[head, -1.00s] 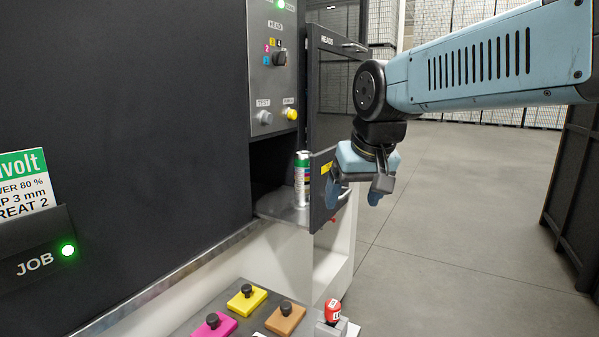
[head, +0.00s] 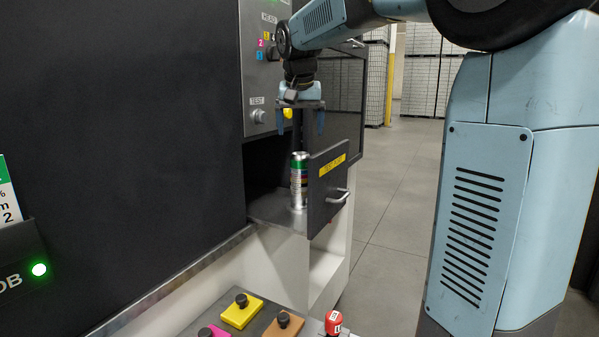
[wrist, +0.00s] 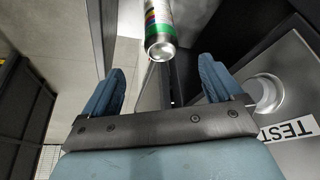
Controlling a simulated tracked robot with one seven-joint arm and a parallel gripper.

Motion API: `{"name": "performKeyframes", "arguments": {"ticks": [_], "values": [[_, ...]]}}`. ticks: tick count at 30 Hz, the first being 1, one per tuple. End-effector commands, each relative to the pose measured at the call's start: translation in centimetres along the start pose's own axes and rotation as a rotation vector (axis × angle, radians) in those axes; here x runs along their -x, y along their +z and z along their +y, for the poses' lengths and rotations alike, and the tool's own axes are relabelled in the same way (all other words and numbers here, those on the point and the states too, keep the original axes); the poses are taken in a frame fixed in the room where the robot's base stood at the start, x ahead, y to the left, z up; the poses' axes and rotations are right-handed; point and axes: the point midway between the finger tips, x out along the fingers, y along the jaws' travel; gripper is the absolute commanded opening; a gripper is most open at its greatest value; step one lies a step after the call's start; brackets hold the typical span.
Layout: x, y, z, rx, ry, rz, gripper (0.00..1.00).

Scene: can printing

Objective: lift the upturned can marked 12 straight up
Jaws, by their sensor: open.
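The dark machine wall (head: 120,120) rises to the left of the can. A panel with a TEST knob (head: 259,116) is close beside my gripper. Coloured blocks with black knobs, such as the yellow one (head: 241,312), sit in front below. Open floor lies to the right.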

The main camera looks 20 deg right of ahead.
Motion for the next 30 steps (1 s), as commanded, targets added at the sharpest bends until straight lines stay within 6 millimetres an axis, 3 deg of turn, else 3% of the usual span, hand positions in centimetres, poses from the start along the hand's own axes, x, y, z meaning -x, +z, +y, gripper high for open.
{"name": "performKeyframes", "arguments": {"ticks": [12, 22, 30], "values": [[-6.7, 0.0, 0.4, -0.004, 0.003, -0.003, 0.93], [-8.9, -0.1, 0.3, -0.004, 0.003, -0.001, 0.93], [-12.5, -0.3, 0.1, -0.005, 0.003, -0.002, 0.93]]}}
